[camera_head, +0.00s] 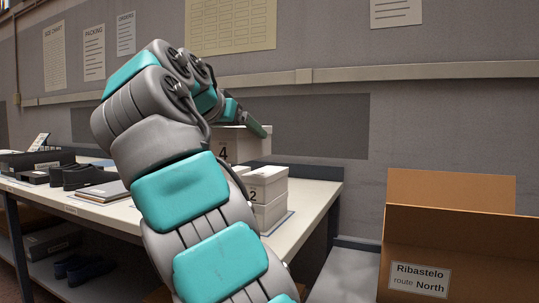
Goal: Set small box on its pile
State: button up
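A white box marked 4 (228,150) shows behind my arm, partly hidden by it. A smaller white box marked 2 (267,187) sits on another white box (271,213) at the right end of the table, in front of the box marked 4. The arm hides the left sides of these boxes. My gripper (257,126) is at the far end of the arm, at the top of the box marked 4. Its fingers are mostly hidden, so I cannot tell if it is open, or if it holds or touches that box.
The white table (310,190) also bears dark shoes (85,176), papers (107,191) and a dark tray (30,160) at the left. An open cardboard carton labelled Ribastelo route North (460,255) stands at the right. A grey surface (345,272) lies between table and carton.

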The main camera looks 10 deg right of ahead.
jog(key=r+p+x, duration=0.1)
jog(key=x, duration=0.3)
jog(key=r+p+x, duration=0.1)
jog(key=x, duration=0.4)
jog(key=w+r+p+x, duration=0.1)
jog(key=x, duration=0.4)
jog(key=shift+w+d, duration=0.1)
jog(key=shift+d, duration=0.05)
jog(key=shift+a+f+b, duration=0.2)
jog(key=shift+f+b, duration=0.35)
jog(key=shift+f, duration=0.85)
jog(key=shift+f+b, duration=0.15)
jog(key=shift+b, duration=0.15)
jog(key=o, duration=1.3)
jog(key=shift+c, duration=0.2)
